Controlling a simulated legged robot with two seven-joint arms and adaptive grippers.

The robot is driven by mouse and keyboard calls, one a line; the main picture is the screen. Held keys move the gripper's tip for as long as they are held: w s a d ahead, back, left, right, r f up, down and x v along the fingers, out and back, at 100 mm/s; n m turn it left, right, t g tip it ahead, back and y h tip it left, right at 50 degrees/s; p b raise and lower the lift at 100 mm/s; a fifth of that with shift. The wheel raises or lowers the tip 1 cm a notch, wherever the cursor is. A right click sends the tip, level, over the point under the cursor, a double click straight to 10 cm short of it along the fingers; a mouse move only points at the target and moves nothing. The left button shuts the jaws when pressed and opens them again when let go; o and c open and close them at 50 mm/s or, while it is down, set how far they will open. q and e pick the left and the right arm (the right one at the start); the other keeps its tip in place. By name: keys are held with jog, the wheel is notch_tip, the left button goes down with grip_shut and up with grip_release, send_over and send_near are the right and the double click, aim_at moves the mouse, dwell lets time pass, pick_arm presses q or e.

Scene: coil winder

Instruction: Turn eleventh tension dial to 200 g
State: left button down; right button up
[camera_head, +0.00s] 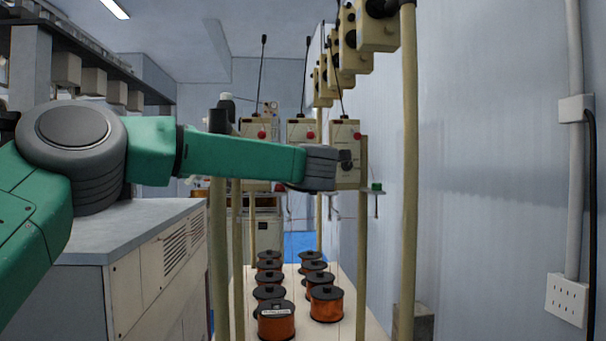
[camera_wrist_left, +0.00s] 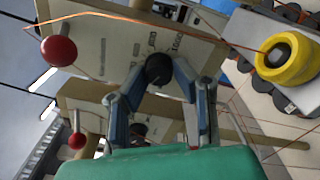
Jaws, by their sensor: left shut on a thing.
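A beige tension box (camera_head: 345,135) hangs right of centre in the head view, with a red ball beside its face. Its panel (camera_wrist_left: 110,45) fills the upper part of the wrist view, with printed marks too small to read. A black round tension dial (camera_wrist_left: 158,69) sits on the panel's lower edge area. My left gripper (camera_wrist_left: 157,75) is shut on this dial, with one finger on each side of it. In the head view the left gripper (camera_head: 343,160) is at the box's lower face, and the fingers are small and partly hidden. My right gripper is not in view.
More tension boxes (camera_head: 301,131) stand to the left, and others (camera_head: 376,25) hang overhead on the right. A beige post (camera_head: 409,170) stands right of the gripper. Copper wire spools (camera_head: 326,303) stand below on a pale board. A grey-topped cabinet (camera_head: 150,235) is at left.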

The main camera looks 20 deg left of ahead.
pick_arm(q)
jog(key=shift+w+f, duration=0.1)
jog(key=shift+f, duration=0.3)
jog(key=c, duration=1.3)
grip_release()
jog(key=shift+w+r, duration=0.1)
jog(key=v, duration=1.2)
jog(key=shift+a, duration=0.1)
